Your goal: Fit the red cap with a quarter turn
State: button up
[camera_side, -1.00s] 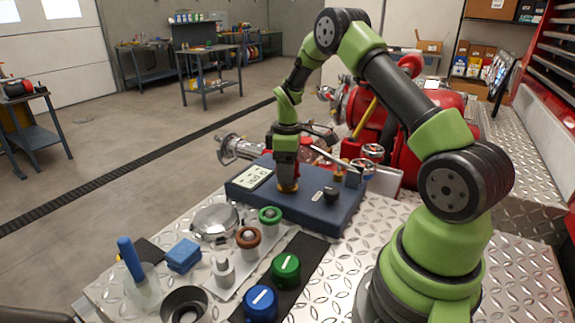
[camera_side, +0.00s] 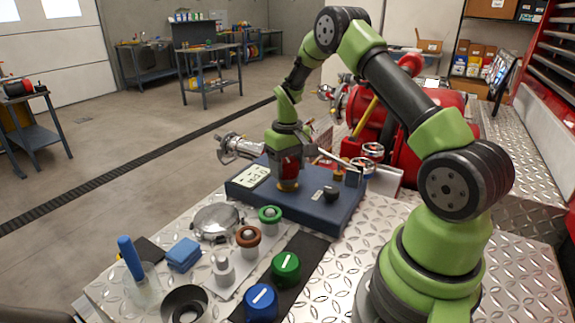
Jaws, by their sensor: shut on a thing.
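My gripper (camera_side: 288,168) points straight down over the dark blue box (camera_side: 323,208) on the bumper. It is shut on the red cap (camera_side: 291,164), which shows partly between the fingers. A brass-coloured fitting (camera_side: 288,186) stands on the box directly below the cap. The cap looks upright and at the fitting's top. I cannot tell whether it is fully seated, as the fingers hide much of it.
A green cap (camera_side: 286,268) and a blue cap (camera_side: 261,303) stand on a black strip in front. A row of ringed fittings (camera_side: 248,238), a blue sponge (camera_side: 183,255) and a round metal lid (camera_side: 216,221) lie left. A black knob (camera_side: 331,193) and a lever stand right of my gripper.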

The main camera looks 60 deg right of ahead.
jog(key=shift+r+m, duration=0.1)
jog(key=shift+m, duration=0.6)
jog(key=m, duration=0.7)
jog(key=shift+m, duration=0.4)
jog(key=o, duration=1.3)
jog(key=shift+r, duration=3.45)
